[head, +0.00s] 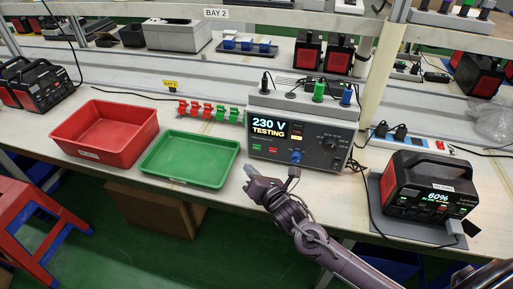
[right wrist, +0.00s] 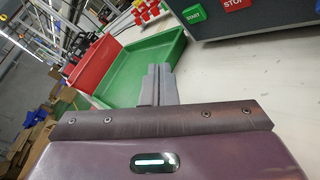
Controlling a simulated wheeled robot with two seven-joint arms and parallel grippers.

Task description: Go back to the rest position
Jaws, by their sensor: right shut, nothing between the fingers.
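My right gripper (head: 250,178) is over the front of the workbench, just below and left of the tester (head: 303,135), and right of the green tray (head: 190,160). In the right wrist view its two fingers (right wrist: 158,85) are together with nothing between them. The tester's screen reads "230 V TESTING". The wrist view shows the tester's green START and red STOP buttons beyond the fingers, apart from them. My left gripper is in neither view.
A red bin (head: 105,133) stands left of the green tray. Red and green clips (head: 207,110) lie behind the tray. A black power station (head: 427,185) showing 60% stands on the right on a grey mat (head: 385,222). A red stool (head: 32,215) is at the lower left.

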